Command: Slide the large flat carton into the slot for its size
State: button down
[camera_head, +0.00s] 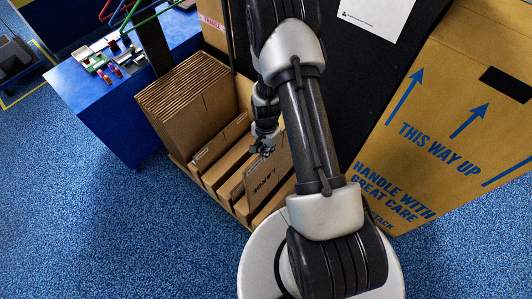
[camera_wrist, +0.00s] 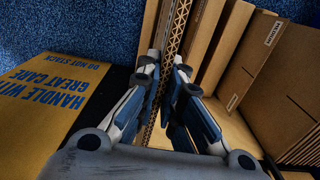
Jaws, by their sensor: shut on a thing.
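The large flat carton (camera_head: 268,180), brown with "LARGE" printed on its face, stands upright at the right part of the wooden slotted rack (camera_head: 244,213). My gripper (camera_head: 264,146) is shut on its upper edge. In the wrist view, the carton's corrugated edge (camera_wrist: 175,30) runs between the two fingers of my gripper (camera_wrist: 163,68). The carton's lower edge is hidden, so I cannot tell how deep it sits in a slot. Other slots and brown dividers (camera_wrist: 210,40) lie beside it, one piece bearing a small label.
A stack of flat cartons (camera_head: 185,105) stands at the rack's left end. A blue table (camera_head: 90,95) with small items is beyond it. A big yellow-brown box (camera_head: 440,120) stands at right. Blue floor in front is clear.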

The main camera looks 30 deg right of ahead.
notch_tip(320, 180, up, 27)
jog(key=p, duration=1.6)
jog(key=shift+r+p, duration=0.15)
jog(key=shift+p, duration=0.25)
